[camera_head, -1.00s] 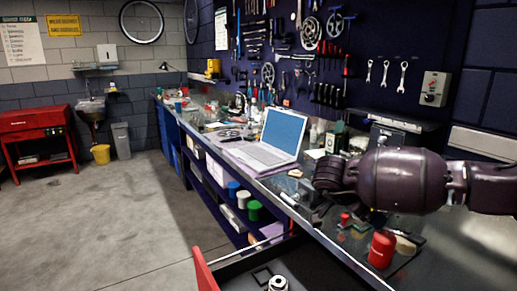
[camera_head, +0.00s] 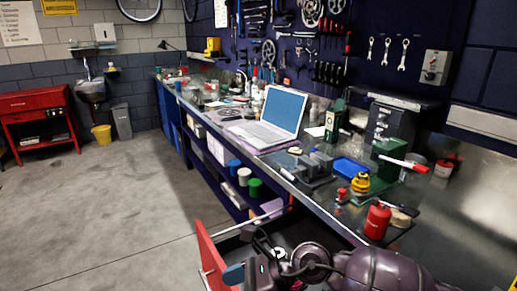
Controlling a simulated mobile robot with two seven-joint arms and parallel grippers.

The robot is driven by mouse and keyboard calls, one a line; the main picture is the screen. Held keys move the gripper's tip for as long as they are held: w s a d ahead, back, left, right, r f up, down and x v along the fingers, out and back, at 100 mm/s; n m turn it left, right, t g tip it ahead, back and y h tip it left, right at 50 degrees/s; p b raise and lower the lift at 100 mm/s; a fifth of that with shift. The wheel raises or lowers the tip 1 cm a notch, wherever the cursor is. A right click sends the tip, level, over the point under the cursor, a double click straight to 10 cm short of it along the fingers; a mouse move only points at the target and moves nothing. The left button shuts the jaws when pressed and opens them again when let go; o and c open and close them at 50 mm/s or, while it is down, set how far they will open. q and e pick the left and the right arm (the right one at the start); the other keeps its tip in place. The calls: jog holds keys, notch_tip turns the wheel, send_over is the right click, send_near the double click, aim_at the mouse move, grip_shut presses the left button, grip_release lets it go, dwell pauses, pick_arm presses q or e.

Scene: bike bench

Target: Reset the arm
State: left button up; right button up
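My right arm comes in from the lower right, low in front of the bench. Its gripper (camera_head: 250,264) is at the bottom of the picture, over the open drawer beside the red drawer front (camera_head: 210,256). Dark parts and a small blue piece (camera_head: 233,274) show at its end. I cannot tell whether the fingers are open or shut, or whether the blue piece is part of the gripper. My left gripper is not in view.
The workbench holds a laptop (camera_head: 273,119), a vise-like grey block (camera_head: 314,167), a blue tray (camera_head: 351,168), a yellow item (camera_head: 360,184) and a red canister (camera_head: 377,220) near the front edge. The floor (camera_head: 110,210) at left is clear.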

jog(key=w+d+r+m+t+y, duration=0.1)
jog(key=d+r+m+t+y, duration=0.2)
jog(key=m+t, duration=0.5)
jog(key=w+d+r+m+t+y, duration=0.1)
jog(key=r+m+t+y, duration=0.1)
jog(key=r+m+t, duration=0.6)
jog(key=w+d+f+m+t+h, duration=0.15)
jog(key=d+f+m+h, duration=0.25)
jog(key=d+m+h, duration=0.5)
jog(key=d+f+m+t+h, duration=0.3)
jog(key=d+f+m+h, duration=0.1)
jog(key=m, duration=0.8)
jog(key=s+d+f+m+g+h, duration=0.7)
jog(key=s+d+f+m+g, duration=0.15)
jog(key=d+f+m, duration=0.2)
jog(key=s+d+f+m+g, duration=0.2)
jog(key=s+g, duration=0.1)
jog(key=s, duration=0.3)
jog(key=s+d+f+m+g+y, duration=0.1)
jog(key=s+f+m+g, duration=0.1)
jog(key=s, duration=0.4)
jog(key=s+d+f+m+g, duration=0.2)
jog(key=s+g, duration=0.1)
jog(key=s, duration=0.3)
jog(key=w+f+n+t+y, duration=0.1)
jog(key=w+f+t, duration=0.7)
jog(key=f+t, duration=0.1)
